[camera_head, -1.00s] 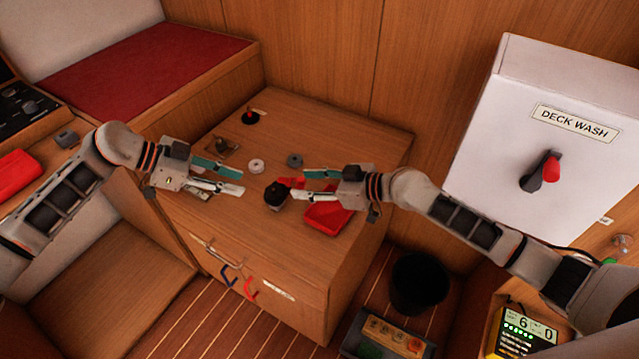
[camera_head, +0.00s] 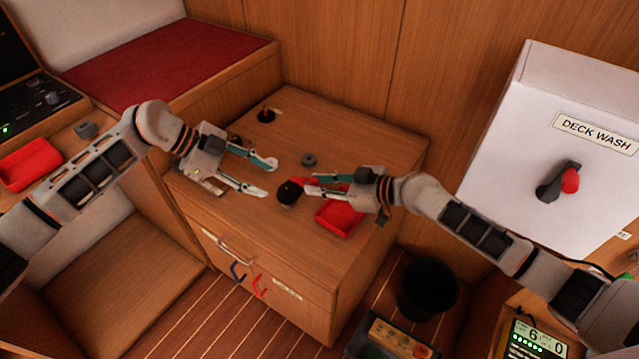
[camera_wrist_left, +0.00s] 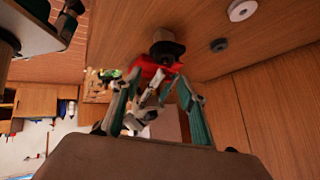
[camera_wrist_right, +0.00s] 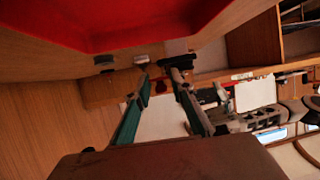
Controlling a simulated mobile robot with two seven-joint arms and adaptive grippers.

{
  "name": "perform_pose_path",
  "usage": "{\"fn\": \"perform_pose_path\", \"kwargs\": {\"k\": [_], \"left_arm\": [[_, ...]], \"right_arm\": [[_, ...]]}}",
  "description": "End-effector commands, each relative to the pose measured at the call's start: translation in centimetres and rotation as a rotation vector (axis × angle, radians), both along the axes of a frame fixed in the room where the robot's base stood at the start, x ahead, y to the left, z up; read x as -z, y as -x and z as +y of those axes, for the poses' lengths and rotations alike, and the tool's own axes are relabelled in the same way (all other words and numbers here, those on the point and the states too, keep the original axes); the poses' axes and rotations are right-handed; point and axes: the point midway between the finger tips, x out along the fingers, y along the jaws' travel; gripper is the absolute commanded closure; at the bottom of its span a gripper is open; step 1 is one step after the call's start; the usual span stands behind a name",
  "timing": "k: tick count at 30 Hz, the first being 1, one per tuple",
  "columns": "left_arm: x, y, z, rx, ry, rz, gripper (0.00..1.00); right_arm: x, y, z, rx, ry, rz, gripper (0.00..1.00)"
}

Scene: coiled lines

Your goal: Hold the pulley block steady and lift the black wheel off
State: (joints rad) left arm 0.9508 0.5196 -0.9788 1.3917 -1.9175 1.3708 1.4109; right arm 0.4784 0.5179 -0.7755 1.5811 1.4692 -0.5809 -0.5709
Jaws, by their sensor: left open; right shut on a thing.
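The pulley block (camera_head: 287,197) is a small dark piece on the wooden cabinet top, with the round black wheel (camera_head: 291,187) on it. Both also show ahead of the left fingers in the left wrist view, where the wheel (camera_wrist_left: 167,48) looks dark and round. My right gripper (camera_head: 311,184) is shut on the pulley block from the right side; its fingertips hide part of the contact. A small red part shows by these fingertips. My left gripper (camera_head: 267,177) is open and empty, just left of the block and wheel, apart from them.
A red tray (camera_head: 352,222) lies under and beside my right gripper. A grey ring (camera_head: 308,160) lies behind the block, and a white ring (camera_wrist_left: 250,13) shows in the left wrist view. A black knob-like piece (camera_head: 266,116) stands at the back left. The cabinet's back right is clear.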

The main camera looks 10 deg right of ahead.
Motion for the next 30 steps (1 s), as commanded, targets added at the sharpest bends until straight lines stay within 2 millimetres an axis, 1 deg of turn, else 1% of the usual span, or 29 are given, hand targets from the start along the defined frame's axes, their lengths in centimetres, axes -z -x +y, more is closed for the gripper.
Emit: {"fn": "perform_pose_path", "kwargs": {"k": [1, 3, 8, 9, 13, 18, 21, 24, 27, 30], "left_arm": [[-0.6, 0.1, -1.2, 0.098, -0.036, -0.088, 0.58], [-0.9, 0.3, -2.4, 0.243, -0.094, -0.211, 0.58], [-1.4, 0.6, -4.3, 0.582, -0.227, -0.478, 0.58], [-1.5, 0.6, -4.7, 0.671, -0.261, -0.542, 0.58], [-2.0, 0.5, -5.6, 0.963, -0.374, -0.734, 0.58], [-2.7, 0.0, -6.0, 1.317, -0.51, -0.926, 0.58], [-3.1, -0.4, -5.9, 1.48, -0.571, -0.997, 0.58], [-3.3, -0.6, -5.8, 1.593, -0.611, -1.037, 0.58], [-3.4, -0.8, -5.7, 1.657, -0.633, -1.059, 0.58], [-3.1, -0.8, -5.7, 1.68, -0.64, -1.066, 0.58]], "right_arm": [[0.0, 0.0, -0.1, 0.001, 0.001, -0.001, 1.0], [0.0, 0.0, -0.1, 0.001, 0.001, -0.001, 1.0], [0.0, -0.1, -0.1, 0.001, 0.001, -0.001, 1.0], [0.0, -0.1, -0.1, 0.001, 0.001, -0.001, 1.0], [0.0, -0.1, -0.1, 0.001, 0.001, -0.001, 1.0], [0.0, -0.1, -0.1, 0.001, 0.001, -0.001, 1.0], [0.0, -0.1, -0.1, 0.002, 0.0, -0.001, 1.0], [0.0, -0.1, -0.1, 0.002, 0.0, -0.001, 1.0], [0.0, -0.1, -0.1, 0.002, 0.0, -0.001, 1.0], [0.0, -0.1, -0.1, 0.002, 0.0, -0.001, 1.0]]}}
